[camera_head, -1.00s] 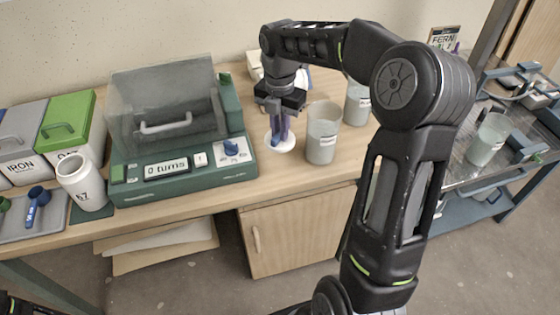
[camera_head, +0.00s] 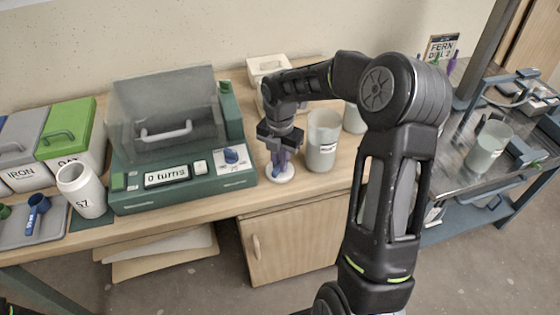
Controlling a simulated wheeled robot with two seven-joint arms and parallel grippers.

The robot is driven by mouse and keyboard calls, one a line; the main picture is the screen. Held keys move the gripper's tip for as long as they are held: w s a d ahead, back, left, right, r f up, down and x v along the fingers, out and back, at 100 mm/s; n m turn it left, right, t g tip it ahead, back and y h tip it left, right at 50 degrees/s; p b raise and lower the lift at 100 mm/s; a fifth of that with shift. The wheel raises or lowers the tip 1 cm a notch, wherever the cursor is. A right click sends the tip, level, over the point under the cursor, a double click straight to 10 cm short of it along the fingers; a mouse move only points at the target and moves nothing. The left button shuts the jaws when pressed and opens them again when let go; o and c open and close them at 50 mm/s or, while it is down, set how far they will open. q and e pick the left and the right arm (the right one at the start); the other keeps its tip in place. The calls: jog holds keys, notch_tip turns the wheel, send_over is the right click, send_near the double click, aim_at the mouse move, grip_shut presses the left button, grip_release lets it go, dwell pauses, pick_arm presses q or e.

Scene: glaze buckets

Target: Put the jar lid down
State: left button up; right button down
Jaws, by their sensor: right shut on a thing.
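The jar lid (camera_head: 280,177) is a white round disc. It is low at the bench's front part, between the green machine and a pale jar. My right gripper (camera_head: 281,160) points down over the lid and is shut on it. The fingers hide the lid's middle. I cannot tell whether the lid touches the bench top. My left gripper is not in view; only a dark piece of my own body shows at the lower left corner.
The green machine (camera_head: 180,165) with a clear hood stands left of the lid. A labelled pale jar (camera_head: 322,142) stands close on the right, with another behind it. A white cup (camera_head: 82,190) is at left. A metal cart (camera_head: 470,170) with a jar stands at right.

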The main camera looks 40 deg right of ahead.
jog(key=shift+f, duration=0.15)
jog(key=c, duration=1.5)
grip_release()
jog(key=shift+o, duration=0.2)
notch_tip(320, 180, up, 12)
jog(key=shift+r, duration=0.2)
jog(key=shift+f, duration=0.1)
